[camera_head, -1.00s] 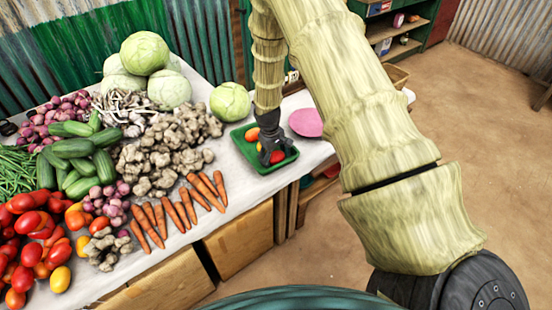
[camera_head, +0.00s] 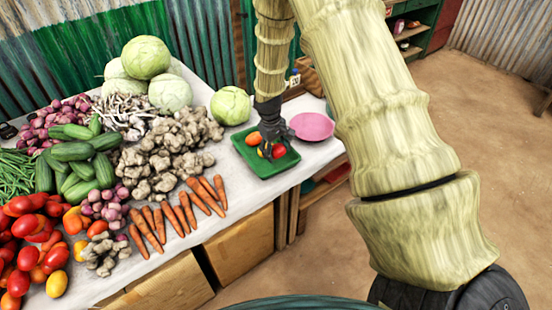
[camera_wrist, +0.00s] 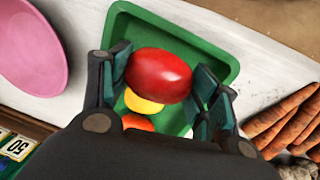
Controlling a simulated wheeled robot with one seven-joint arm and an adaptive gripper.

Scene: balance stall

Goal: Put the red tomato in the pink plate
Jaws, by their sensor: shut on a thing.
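The red tomato (camera_wrist: 158,75) is between the two fingers of my gripper (camera_wrist: 160,85) in the wrist view, and the gripper is shut on it. In the head view the tomato (camera_head: 279,151) shows at the fingertips of my gripper (camera_head: 272,150), over the green tray (camera_head: 266,172). How far it is above the tray floor is hard to tell. The pink plate (camera_head: 311,126) lies empty on the table, just right of the tray. It also shows in the wrist view (camera_wrist: 32,40) at the upper left.
An orange fruit (camera_head: 254,139) and a yellow one (camera_wrist: 143,103) lie in the tray. A cabbage (camera_head: 230,105), ginger (camera_head: 165,150) and carrots (camera_head: 175,215) are to the left. White tabletop between tray and plate is clear. The table's front edge is close to the tray.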

